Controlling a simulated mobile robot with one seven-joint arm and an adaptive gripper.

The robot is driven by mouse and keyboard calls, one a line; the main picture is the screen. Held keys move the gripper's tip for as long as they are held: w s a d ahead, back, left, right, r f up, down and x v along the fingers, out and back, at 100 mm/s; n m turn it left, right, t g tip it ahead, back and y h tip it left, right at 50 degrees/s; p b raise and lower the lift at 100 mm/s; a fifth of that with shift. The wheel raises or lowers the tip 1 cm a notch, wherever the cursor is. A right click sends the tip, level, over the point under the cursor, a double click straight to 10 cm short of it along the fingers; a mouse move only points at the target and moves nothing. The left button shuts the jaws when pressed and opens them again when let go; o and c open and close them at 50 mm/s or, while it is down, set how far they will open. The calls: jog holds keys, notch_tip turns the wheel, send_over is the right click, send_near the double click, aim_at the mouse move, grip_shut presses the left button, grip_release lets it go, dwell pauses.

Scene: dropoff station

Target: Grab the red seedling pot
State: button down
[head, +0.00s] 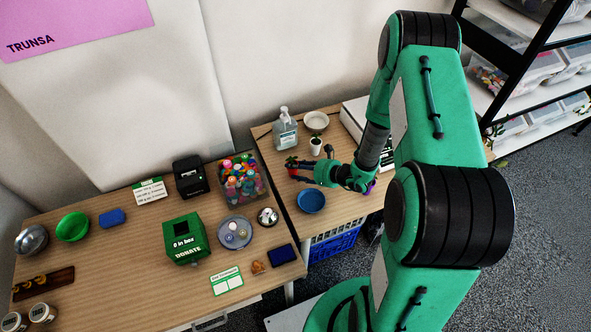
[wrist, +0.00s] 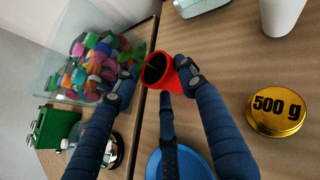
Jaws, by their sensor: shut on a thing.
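The red seedling pot (wrist: 165,77), with dark soil and a green sprout, is between the fingers of my gripper (wrist: 157,80) in the wrist view. The fingers close on its two sides, and a third finger lies below it. In the head view, the pot (head: 292,171) shows small and partly covered at the end of my gripper (head: 300,171), near the left edge of the right table (head: 343,204). I cannot tell whether the pot touches the table.
A blue bowl (head: 311,201) stands just in front of my gripper. A clear bin of colourful caps (head: 242,184) is to the left. A gold 500 g weight (wrist: 277,110) lies right.

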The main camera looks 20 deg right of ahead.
jog(key=shift+r, duration=0.5)
notch_tip(320, 180, up, 2)
jog(key=shift+r+p, duration=0.15)
jog(key=shift+p, duration=0.35)
jog(key=s, duration=0.5)
jog(key=s+a+r+p, duration=0.1)
jog(key=s, duration=0.4)
jog(key=s+a, duration=0.1)
jog(key=s, duration=0.5)
jog(key=shift+r+p, duration=0.25)
jog(key=shift+p, duration=0.1)
jog(key=shift+w+r, duration=0.1)
